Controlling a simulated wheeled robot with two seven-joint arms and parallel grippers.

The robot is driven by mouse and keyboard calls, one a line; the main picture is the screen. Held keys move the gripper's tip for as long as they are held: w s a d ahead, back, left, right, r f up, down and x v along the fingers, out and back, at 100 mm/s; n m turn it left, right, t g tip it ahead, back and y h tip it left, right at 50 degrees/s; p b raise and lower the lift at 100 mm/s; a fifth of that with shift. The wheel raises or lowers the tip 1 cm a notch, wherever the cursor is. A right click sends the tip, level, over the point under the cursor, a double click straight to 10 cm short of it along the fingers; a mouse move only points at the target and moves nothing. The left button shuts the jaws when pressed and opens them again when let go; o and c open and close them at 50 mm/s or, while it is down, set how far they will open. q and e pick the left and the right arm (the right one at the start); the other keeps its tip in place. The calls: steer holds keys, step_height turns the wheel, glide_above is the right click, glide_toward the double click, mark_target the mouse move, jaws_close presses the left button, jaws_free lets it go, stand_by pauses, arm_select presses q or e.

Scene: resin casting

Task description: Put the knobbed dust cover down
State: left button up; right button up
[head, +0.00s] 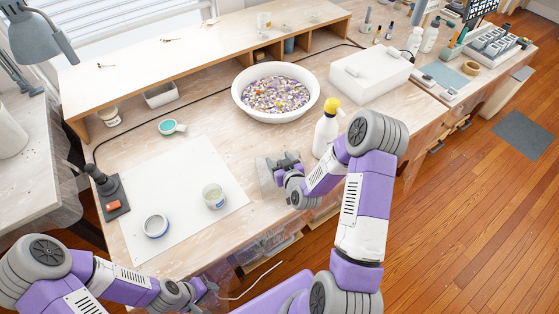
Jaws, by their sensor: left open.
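A white box-shaped cover (372,84) with two small pale knobs on its top sits level at the back right of the bench; I take it to be the knobbed dust cover. It appears to rest on the bench top, and neither gripper touches it. My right gripper (284,163) is low over the bench's front part, left of the spray bottle and well short of the cover. Its fingers are small and partly covered by the wrist, so its opening is unclear. My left gripper (205,289) is open and empty by the bench's front edge.
A grey slab-like piece (266,180) is beside my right gripper; contact is unclear. A spray bottle (325,132) with yellow top stands close to my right arm. A white bowl of colored chips (239,100) is behind. A white mat (180,181) holds a cup and a round tin.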

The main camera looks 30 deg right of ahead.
steer(key=shift+r, duration=0.2)
steer(key=p+v, duration=0.1)
steer(key=v, duration=0.5)
steer(key=shift+s, duration=0.25)
steer(key=shift+p+v, duration=2.75)
steer(key=shift+p, duration=1.7)
